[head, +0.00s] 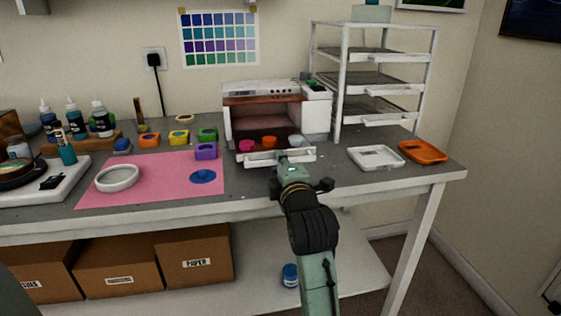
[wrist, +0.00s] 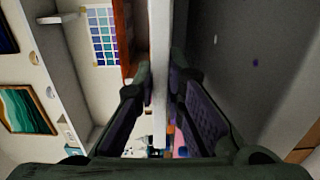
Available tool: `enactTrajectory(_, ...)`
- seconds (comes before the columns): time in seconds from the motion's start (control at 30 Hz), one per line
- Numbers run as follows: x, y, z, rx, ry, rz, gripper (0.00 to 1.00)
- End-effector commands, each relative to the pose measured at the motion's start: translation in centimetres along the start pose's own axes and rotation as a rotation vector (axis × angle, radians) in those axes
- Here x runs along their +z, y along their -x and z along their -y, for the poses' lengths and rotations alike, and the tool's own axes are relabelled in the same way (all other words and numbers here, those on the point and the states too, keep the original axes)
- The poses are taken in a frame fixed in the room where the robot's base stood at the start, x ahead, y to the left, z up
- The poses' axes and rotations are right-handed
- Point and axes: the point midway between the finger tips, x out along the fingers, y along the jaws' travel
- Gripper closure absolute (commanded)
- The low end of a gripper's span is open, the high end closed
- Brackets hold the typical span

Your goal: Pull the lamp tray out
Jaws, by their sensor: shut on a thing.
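The lamp (head: 275,90) is a white box with a reddish-brown hood and an open front, standing at the back of the table. Its white lamp tray (head: 254,160) sticks out at the front, low down. A pink (head: 246,146), an orange (head: 268,142) and a pale blue (head: 296,140) small mould stand in a row just behind the tray's front. My gripper (head: 284,160) is at the middle of the tray's front edge. In the wrist view, the fingers (wrist: 162,85) are shut on that white edge (wrist: 160,50), one on each side.
A white tray (head: 360,154) and an orange tray (head: 423,151) lie to the right. A wire rack (head: 338,80) stands behind them. A pink mat (head: 140,190) with a white ring (head: 117,178) lies left. Grey tabletop (head: 245,195) in front of the lamp is clear.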

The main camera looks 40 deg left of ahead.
Motion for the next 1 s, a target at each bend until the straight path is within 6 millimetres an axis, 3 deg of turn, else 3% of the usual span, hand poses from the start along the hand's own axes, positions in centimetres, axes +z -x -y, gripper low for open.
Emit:
enactTrajectory(0.37, 0.02, 0.00, -0.08, 0.002, 0.000, 0.000, 1.00)
enactTrajectory(0.4, 0.02, -0.01, -0.08, 0.002, 0.000, 0.000, 0.88)
enactTrajectory(0.7, 0.01, -0.01, -0.07, 0.002, 0.000, 0.000, 0.68)
enactTrajectory(1.0, 0.03, 0.13, -0.07, 0.002, 0.000, 0.000, 0.68)
